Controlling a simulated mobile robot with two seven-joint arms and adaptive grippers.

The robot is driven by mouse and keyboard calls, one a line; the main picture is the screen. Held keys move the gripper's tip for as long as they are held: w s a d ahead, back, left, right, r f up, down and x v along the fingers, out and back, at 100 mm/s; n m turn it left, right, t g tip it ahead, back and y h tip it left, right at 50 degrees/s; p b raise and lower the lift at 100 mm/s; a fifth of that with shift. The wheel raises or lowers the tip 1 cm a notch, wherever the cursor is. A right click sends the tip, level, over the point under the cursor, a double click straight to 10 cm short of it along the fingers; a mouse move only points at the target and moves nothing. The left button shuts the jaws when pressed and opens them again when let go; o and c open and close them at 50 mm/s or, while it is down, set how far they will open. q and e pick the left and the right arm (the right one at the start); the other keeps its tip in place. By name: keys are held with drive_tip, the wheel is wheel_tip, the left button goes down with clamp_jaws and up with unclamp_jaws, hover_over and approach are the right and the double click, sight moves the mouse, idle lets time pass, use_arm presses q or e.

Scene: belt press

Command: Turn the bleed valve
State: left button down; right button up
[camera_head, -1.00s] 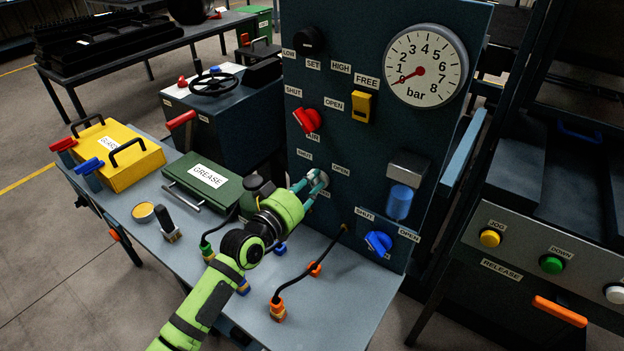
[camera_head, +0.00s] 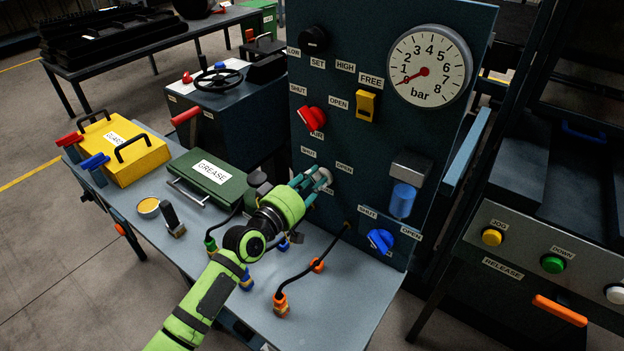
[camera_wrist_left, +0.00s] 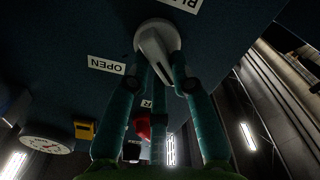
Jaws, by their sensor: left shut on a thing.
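The bleed valve is a round grey knob (camera_head: 326,175) with a raised grip bar, on the dark panel between its SHUT and OPEN labels. It also shows at the top of the left wrist view (camera_wrist_left: 157,40), next to a label partly cut off that begins "BL". My left gripper (camera_head: 318,180) reaches in from the lower left, and its teal fingers are closed on the knob. In the left wrist view the fingertips (camera_wrist_left: 160,68) meet the grip bar from both sides. The fingers hide part of the knob and its label in the head view. My right gripper is not in view.
The panel also carries a red valve handle (camera_head: 311,118), a yellow switch (camera_head: 366,105), a blue knob (camera_head: 380,241) and a gauge (camera_head: 429,67) reading near zero. A green GREASE box (camera_head: 207,179), a yellow case (camera_head: 122,153) and a black hose (camera_head: 314,266) are on the bench.

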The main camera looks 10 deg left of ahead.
use_arm(q)
drive_tip(key=c, duration=1.1)
unclamp_jaws()
drive_tip(key=shift+o, duration=0.2)
drive_tip(key=v, duration=1.2)
drive_tip(key=shift+f, duration=0.15)
